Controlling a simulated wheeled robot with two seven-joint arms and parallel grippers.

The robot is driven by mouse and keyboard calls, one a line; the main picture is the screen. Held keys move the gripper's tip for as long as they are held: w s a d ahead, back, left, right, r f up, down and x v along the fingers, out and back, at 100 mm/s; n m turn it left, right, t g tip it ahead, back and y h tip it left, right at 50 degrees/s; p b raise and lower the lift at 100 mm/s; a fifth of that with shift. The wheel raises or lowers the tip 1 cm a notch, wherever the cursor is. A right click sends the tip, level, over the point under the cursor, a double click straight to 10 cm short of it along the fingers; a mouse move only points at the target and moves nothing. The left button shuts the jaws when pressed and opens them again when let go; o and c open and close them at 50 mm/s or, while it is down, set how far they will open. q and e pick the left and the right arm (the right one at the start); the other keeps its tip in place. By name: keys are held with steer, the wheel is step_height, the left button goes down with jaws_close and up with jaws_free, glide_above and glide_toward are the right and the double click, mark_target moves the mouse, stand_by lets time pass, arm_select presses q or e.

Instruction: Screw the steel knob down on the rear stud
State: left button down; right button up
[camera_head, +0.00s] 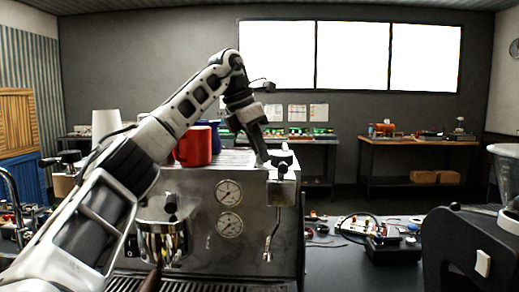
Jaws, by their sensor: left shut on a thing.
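The steel espresso machine (185,190) stands in the middle of the view, with two gauges on its front. My left arm reaches in from the left and bends down over its top. My left gripper (263,158) points down at the top right of the machine, with its fingertips at the top panel. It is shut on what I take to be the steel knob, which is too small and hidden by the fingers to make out. The rear stud cannot be made out either. My right gripper is not in view.
A red mug (194,146) and a blue mug (211,132) stand on the machine's top, left of my gripper. A black steam knob (283,168) sits at its right front corner. A black grinder (465,245) stands at right. Electronics (385,238) lie on the counter between.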

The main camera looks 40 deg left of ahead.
arm_select(q)
steer(key=shift+r+m+h, duration=0.15)
steer(key=shift+m+h, duration=0.15)
steer(key=shift+m, duration=0.5)
steer(key=c, duration=0.8)
jaws_free()
steer(key=shift+r, duration=3.4)
